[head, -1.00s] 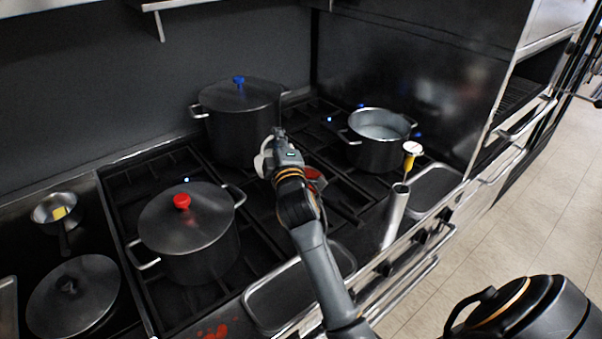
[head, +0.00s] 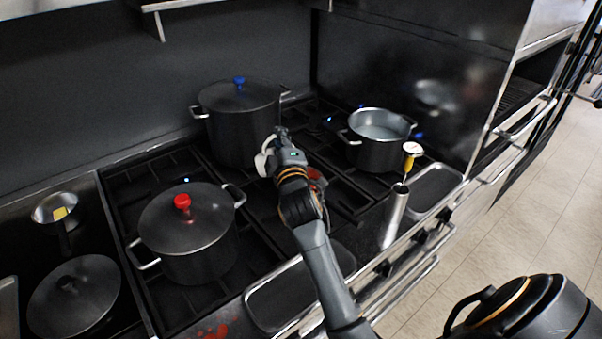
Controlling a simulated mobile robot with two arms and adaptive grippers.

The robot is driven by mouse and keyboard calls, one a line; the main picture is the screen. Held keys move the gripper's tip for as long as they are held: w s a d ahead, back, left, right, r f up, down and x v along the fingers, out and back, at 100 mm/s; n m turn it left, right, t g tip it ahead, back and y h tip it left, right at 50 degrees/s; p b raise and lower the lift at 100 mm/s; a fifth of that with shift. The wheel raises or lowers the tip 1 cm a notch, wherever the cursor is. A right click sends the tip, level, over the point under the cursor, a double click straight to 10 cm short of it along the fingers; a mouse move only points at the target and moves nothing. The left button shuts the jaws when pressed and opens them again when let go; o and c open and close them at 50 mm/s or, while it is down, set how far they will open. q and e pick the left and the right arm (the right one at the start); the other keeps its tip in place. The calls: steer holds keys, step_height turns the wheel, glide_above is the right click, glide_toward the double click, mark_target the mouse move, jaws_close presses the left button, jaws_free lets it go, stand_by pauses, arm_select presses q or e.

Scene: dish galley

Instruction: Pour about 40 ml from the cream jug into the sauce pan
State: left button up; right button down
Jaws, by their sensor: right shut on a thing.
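My right gripper (head: 275,148) is shut on a white jug (head: 262,163), which fits the cream jug. It is held up over the middle of the stove, and the gripper hides much of it. Its tilt, contents and any stream cannot be made out. Just right of my wrist, a reddish round thing (head: 317,178) shows partly; it may be a pan with sauce, mostly hidden by my arm. A small long-handled pan (head: 42,215) with a yellow piece in it stands at the far left. I cannot tell which is the sauce pan. My left gripper is not in view.
A blue-knobbed lidded pot (head: 240,130) stands behind the jug, a red-knobbed one (head: 190,240) at front left. An open pot (head: 378,153) with pale liquid is at right, near a steel cylinder (head: 395,215) and a yellow-stemmed thermometer (head: 411,152). A dark lid (head: 75,300) lies front left.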

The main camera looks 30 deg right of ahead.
steer(key=shift+s+d+r+m, duration=0.15)
steer(key=shift+d+r+m, duration=0.15)
steer(key=shift+m, duration=0.1)
stand_by(0.5)
steer(key=shift+a+f, duration=0.1)
steer(key=shift+f, duration=0.1)
steer(key=shift+w+a+f+n, duration=0.2)
steer(key=shift+a+n, duration=0.2)
steer(key=shift+n, duration=0.2)
steer(key=shift+w+a+f+n, duration=0.1)
steer(key=shift+w+a+n, duration=0.1)
steer(key=shift+a+n, duration=0.3)
steer(key=shift+w+a+r+n+y+p, duration=0.1)
steer(key=shift+w+a+n+y+p, duration=0.25)
steer(key=shift+n+p, duration=0.65)
steer(key=shift+a+f, duration=0.1)
steer(key=shift+f, duration=0.25)
steer(key=shift+s, duration=0.1)
